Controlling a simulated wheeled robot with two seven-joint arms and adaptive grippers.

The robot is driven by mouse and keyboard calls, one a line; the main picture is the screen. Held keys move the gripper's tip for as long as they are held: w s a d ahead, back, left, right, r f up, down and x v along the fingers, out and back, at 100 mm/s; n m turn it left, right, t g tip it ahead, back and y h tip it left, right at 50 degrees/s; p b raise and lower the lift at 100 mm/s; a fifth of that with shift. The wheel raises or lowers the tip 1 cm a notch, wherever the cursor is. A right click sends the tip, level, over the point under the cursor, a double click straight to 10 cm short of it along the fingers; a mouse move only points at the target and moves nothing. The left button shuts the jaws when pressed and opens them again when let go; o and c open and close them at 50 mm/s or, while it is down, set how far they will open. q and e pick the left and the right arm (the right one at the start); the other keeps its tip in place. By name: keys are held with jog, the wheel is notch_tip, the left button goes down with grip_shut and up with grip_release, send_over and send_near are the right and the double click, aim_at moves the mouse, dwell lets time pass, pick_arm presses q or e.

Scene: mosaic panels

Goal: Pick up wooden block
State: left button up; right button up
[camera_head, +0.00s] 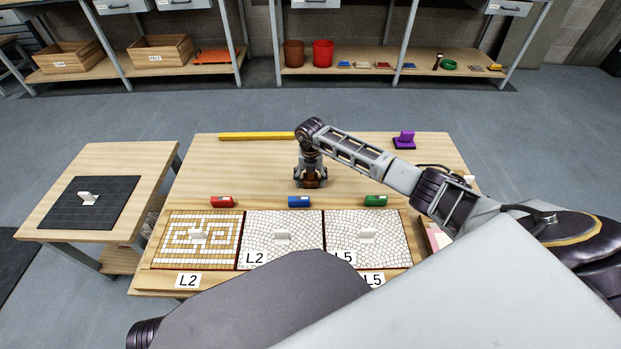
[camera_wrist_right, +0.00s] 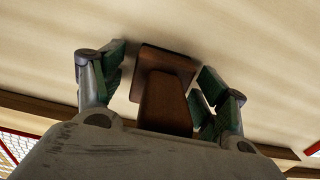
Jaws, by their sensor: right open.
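The wooden block (camera_wrist_right: 165,100) is dark brown, with a wider base and a narrower raised part. In the right wrist view it stands between the fingers of my right gripper (camera_wrist_right: 160,88), which is open around it with a gap on at least the left side. In the head view the right gripper (camera_head: 311,180) points down at the middle of the table (camera_head: 240,165). Only a little brown of the block (camera_head: 312,184) shows there, mostly hidden by the fingers. My left gripper is not in view.
Three mosaic panels with white handles, including a tan patterned one (camera_head: 170,240), lie along the front edge. Red (camera_head: 221,202), blue (camera_head: 299,201) and green (camera_head: 375,201) blocks sit behind them. A yellow bar (camera_head: 256,135) and a purple tool (camera_head: 405,140) lie at the back.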

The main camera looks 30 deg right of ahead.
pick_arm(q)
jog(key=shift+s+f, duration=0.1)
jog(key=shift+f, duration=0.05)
pick_arm(e)
jog(key=shift+c, duration=0.5)
jog(key=c, duration=1)
jog(key=shift+r, duration=0.15)
jog(key=shift+r, duration=0.5)
notch_tip(320, 180, up, 8)
jog(key=shift+f+p, duration=0.15)
jog(key=shift+p, duration=1.05)
jog(key=shift+r, duration=0.45)
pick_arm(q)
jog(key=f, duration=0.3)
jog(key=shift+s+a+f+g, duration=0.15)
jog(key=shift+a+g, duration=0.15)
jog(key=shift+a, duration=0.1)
pick_arm(e)
jog(key=shift+r, duration=0.1)
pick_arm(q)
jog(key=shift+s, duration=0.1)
